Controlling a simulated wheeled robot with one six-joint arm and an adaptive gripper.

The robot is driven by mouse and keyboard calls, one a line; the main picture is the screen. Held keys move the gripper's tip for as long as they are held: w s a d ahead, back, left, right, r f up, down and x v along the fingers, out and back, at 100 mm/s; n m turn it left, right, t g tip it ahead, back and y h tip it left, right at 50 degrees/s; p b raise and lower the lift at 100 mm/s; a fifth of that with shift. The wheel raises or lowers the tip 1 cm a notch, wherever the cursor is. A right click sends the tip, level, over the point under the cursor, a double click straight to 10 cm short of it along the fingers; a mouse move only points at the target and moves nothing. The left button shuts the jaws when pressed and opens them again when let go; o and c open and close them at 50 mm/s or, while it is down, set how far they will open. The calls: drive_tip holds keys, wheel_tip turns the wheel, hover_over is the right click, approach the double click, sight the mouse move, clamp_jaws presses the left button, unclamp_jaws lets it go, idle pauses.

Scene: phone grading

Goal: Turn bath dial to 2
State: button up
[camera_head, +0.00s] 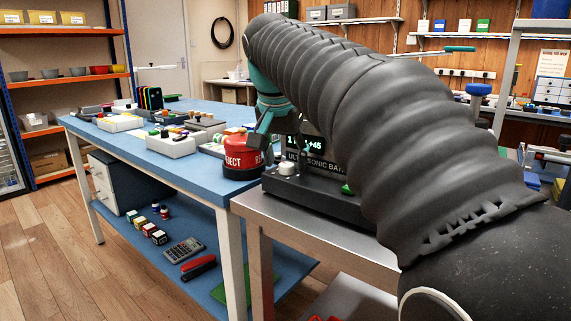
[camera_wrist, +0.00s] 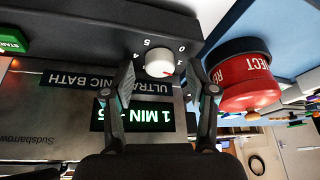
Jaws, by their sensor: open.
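The bath dial (camera_wrist: 159,62) is a white round knob on the dark front strip of the ultrasonic bath (camera_wrist: 90,30). It also shows in the head view (camera_head: 287,168). A red mark on the knob points toward the side of the 1; its exact setting is hard to tell. The numbers 0, 1, 4 and 5 show around it; the 2 and 3 are not visible. My gripper (camera_wrist: 160,77) is open, with one finger on each side of the dial. I cannot tell whether they touch it. The bath's display (camera_wrist: 135,115) is lit and partly hidden by a finger.
A red reject bin (camera_head: 240,155) stands close to the left of the bath, near my gripper. A green start button (camera_wrist: 12,40) is at the bath's other end. The blue table (camera_head: 190,175) holds several trays and small items.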

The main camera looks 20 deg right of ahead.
drive_tip(key=shift+w+f, duration=0.1)
drive_tip(key=shift+f, duration=0.25)
drive_tip(key=shift+c, duration=0.2)
clamp_jaws()
drive_tip(key=shift+r, duration=0.1)
drive_tip(key=shift+m+p, duration=0.65)
drive_tip(key=shift+m, duration=0.05)
drive_tip(key=m+g+h+p, duration=0.1)
drive_tip(key=m+p, duration=0.1)
drive_tip(key=m, duration=0.1)
drive_tip(key=shift+w+a+r+h, duration=0.1)
drive_tip(key=shift+h, duration=0.2)
drive_tip(key=shift+w+m+g+h+p, duration=0.15)
drive_tip(key=shift+m+g+p, duration=0.45)
drive_tip(key=shift+m, duration=0.55)
drive_tip(key=shift+m+g+h+p, duration=0.15)
drive_tip(key=shift+m+g+p, duration=0.15)
drive_tip(key=shift+m+p, duration=0.65)
drive_tip(key=shift+f+m, duration=0.2)
drive_tip(key=shift+m, duration=0.1)
